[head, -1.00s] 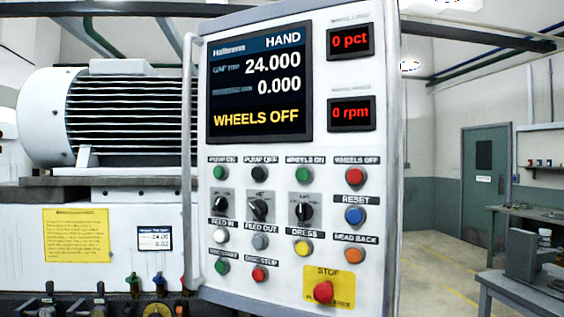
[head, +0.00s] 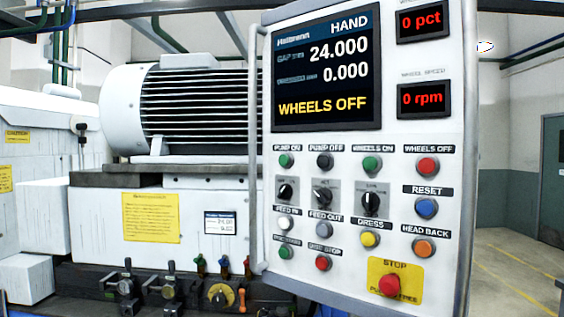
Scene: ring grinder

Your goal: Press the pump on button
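The pump on button (head: 286,160) is a green round push button at the upper left of the white control panel (head: 459,200), under the screen and below its label. The black pump off button (head: 324,161) sits to its right, and the green wheels on button (head: 372,164) is further right. The screen (head: 322,80) reads HAND, 24.000, 0.000 and WHEELS OFF. Neither of my grippers shows in the head view.
Three black selector knobs sit below the top button row. A red stop button (head: 390,285) on a yellow plate is at the lower right. A vertical handle bar (head: 254,160) runs along the panel's left edge. A large finned motor (head: 185,110) stands behind, left.

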